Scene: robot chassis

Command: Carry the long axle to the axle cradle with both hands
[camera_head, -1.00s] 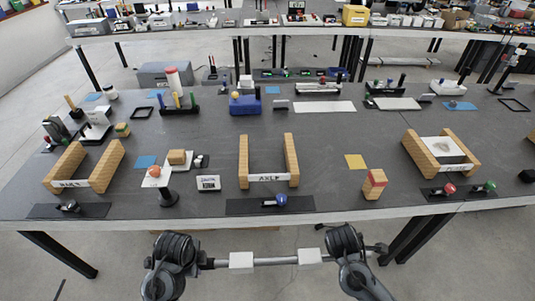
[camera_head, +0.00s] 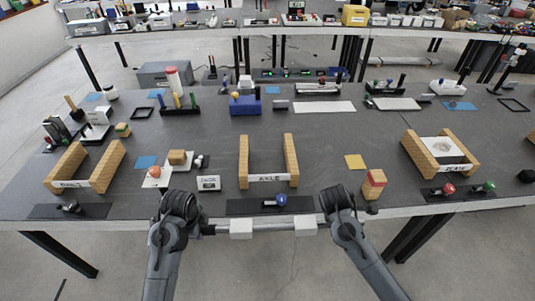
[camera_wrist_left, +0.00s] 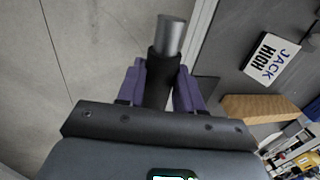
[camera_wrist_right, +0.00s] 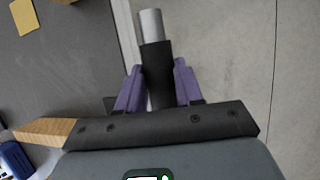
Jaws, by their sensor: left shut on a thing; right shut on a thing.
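The long axle (camera_head: 268,229), a grey rod with two white blocks on it, hangs level in the head view, in front of the table's near edge. My left gripper (camera_head: 207,230) is shut on its left end and my right gripper (camera_head: 325,223) on its right end. In the left wrist view the purple fingers (camera_wrist_left: 160,85) clasp a dark section of the axle (camera_wrist_left: 171,34). In the right wrist view the fingers (camera_wrist_right: 157,85) do likewise on the axle (camera_wrist_right: 151,24). The axle cradle (camera_head: 290,158), two wooden side pieces with an AXLE label, stands beyond it.
A dark plate (camera_head: 240,206) with a blue knob (camera_head: 281,200) lies before the cradle. A red-topped wooden block (camera_head: 374,185) stands to the right, close beyond my right arm. A small label card (camera_head: 208,183) is left of the cradle. Other wooden frames (camera_head: 105,165) (camera_head: 425,152) stand either side.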

